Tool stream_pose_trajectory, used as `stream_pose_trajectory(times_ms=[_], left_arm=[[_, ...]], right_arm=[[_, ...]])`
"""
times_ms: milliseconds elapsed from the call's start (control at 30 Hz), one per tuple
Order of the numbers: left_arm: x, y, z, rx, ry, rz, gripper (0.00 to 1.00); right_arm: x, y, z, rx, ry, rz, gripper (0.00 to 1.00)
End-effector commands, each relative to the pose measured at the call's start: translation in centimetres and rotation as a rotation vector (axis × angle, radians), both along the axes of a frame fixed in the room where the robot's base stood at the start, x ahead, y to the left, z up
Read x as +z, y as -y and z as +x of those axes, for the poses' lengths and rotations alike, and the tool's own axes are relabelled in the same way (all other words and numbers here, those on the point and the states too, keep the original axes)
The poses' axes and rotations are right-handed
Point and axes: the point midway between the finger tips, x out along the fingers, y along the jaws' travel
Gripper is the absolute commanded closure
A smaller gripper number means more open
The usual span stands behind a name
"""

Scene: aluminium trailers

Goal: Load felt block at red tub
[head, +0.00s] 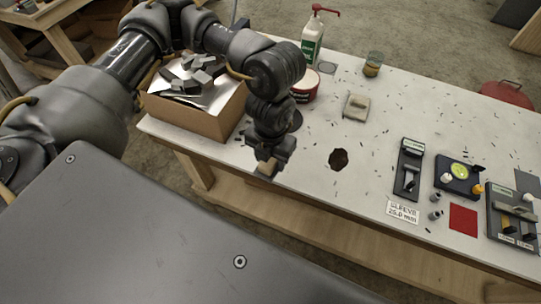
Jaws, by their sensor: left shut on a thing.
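My left gripper (268,165) points down at the front edge of the white table, left of the dark hole. It is shut on a small tan block (264,171), which looks like the felt block. Only a little of the block shows below the jaws. The red tub (304,88), with a pale rim and light contents, stands on the table behind my left wrist, which hides part of its left side. The gripper and block are apart from the tub, nearer to me. My right gripper is not in view.
A cardboard box (205,122) of metal offcuts stands left of the arm. A pump bottle (312,42), a jar (373,64) and a beige block-like item (355,106) are farther back. Tools and a red square (463,219) lie right. Dark shavings litter the white table (440,110).

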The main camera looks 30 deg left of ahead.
Motion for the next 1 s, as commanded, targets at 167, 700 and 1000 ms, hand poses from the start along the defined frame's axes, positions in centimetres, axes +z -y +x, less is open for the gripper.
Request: stream_pose_trajectory(times_ms=[167,700,1000], left_arm=[[0.0,0.0,0.0,0.0,0.0,0.0,0.69],[0.5,-1.8,0.8,-0.953,0.004,0.01,0.69],[1.3,-3.3,1.0,-1.834,-0.002,0.013,0.69]], right_arm=[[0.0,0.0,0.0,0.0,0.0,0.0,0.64],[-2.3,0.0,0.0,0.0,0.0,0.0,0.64],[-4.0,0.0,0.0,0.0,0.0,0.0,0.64]])
